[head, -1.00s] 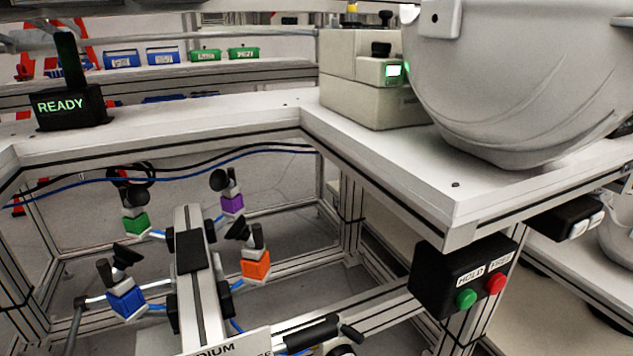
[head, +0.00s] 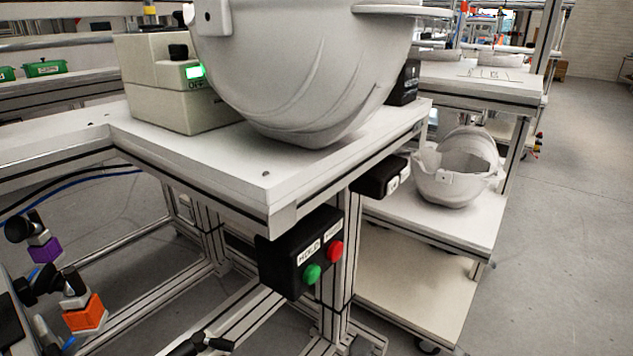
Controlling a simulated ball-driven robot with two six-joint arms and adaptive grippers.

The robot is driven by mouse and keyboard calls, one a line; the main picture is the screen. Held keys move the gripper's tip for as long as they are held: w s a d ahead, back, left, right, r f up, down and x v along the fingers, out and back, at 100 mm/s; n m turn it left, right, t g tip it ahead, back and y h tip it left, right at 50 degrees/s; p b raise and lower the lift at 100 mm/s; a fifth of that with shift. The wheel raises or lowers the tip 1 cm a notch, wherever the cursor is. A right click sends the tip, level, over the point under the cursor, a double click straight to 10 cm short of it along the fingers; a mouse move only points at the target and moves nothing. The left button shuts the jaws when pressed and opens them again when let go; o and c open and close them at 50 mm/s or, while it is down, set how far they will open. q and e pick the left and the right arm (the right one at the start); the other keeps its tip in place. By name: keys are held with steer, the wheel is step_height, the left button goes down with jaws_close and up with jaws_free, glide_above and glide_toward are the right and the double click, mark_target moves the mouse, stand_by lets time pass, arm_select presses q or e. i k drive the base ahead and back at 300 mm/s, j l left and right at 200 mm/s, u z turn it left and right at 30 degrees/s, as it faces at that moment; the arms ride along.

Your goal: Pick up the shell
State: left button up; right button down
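A large pale grey helmet shell (head: 310,75) stands at the corner of the white bench, with its top cut off by the frame edge. Its rounded underside is down at the bench top. More pale shells (head: 455,180) sit on a lower white shelf to the right; the front one is open side up, with another behind it. Neither of my grippers is in view.
A beige box (head: 165,85) with a lit green display stands left of the large shell. A black button box (head: 300,255) hangs under the bench corner. Fixture parts with purple and orange blocks (head: 85,315) are lower left. Open floor (head: 570,200) lies right.

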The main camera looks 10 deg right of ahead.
mark_target(454, 178)
steer(key=u, duration=1)
steer(key=z, duration=0.45)
steer(key=l+z, duration=0.1)
steer(key=z, duration=0.75)
steer(key=i+z, duration=0.1)
steer(key=z, duration=0.75)
steer(key=l+u, duration=0.15)
steer(key=u, duration=0.3)
steer(key=i+l+u, duration=0.1)
steer(key=l+u, duration=0.15)
steer(key=u, duration=0.2)
steer(key=l+u, duration=0.2)
steer(key=u, duration=0.3)
steer(key=l+u, duration=0.2)
steer(key=u, duration=0.25)
